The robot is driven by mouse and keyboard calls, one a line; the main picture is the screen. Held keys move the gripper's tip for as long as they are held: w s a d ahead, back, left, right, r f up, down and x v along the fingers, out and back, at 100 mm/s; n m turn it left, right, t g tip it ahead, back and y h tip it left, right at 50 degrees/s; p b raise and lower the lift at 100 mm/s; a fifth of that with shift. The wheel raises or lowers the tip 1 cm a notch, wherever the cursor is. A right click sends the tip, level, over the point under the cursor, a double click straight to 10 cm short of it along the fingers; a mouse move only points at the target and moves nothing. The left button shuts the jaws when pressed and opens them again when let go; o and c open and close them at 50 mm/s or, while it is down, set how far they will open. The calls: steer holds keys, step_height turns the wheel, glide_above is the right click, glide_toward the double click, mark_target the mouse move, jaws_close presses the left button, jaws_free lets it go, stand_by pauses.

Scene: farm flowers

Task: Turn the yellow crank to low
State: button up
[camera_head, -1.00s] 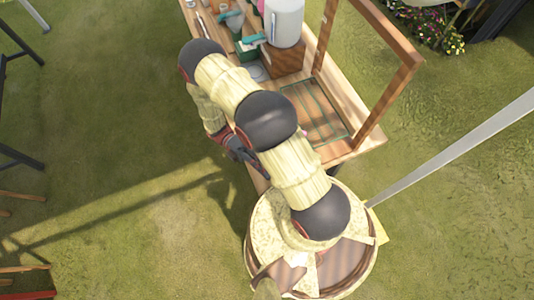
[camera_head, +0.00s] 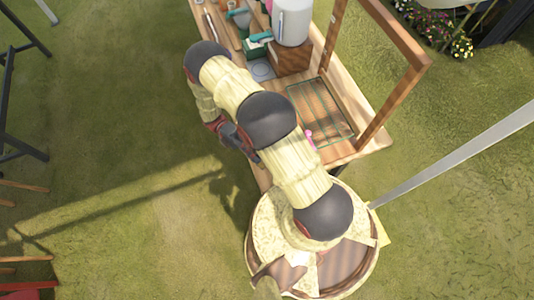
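I cannot make out a yellow crank in the head view; it may be hidden behind my arm or too small to tell. My gripper (camera_head: 238,142) is dark and hangs beside the left edge of the wooden table (camera_head: 357,146), left of my arm's middle joint. Its fingertips are small and partly covered by my arm, so I cannot tell whether they are open or shut. I see nothing clearly held in it. A small pink piece (camera_head: 309,137) shows just right of my arm, near the table's front part.
A white cylinder (camera_head: 292,22) stands on a wooden box (camera_head: 291,58) at the back of the table. A wooden frame (camera_head: 395,105) rises at the table's right.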

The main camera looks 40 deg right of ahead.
steer(key=v, duration=0.5)
steer(key=shift+w, duration=0.25)
stand_by(0.4)
steer(key=w+r+m+t+y+b, duration=0.25)
steer(key=r+m+t, duration=0.55)
steer(key=r, duration=0.7)
steer(key=s+r+m+t+b, duration=0.5)
steer(key=s+r+m+t, duration=0.3)
steer(key=r+m+t, duration=0.3)
step_height(320, 180, up, 3)
steer(key=t, duration=0.6)
steer(key=shift+s+a+m, duration=0.3)
steer(key=shift+s, duration=0.1)
steer(key=shift+a+f, duration=0.1)
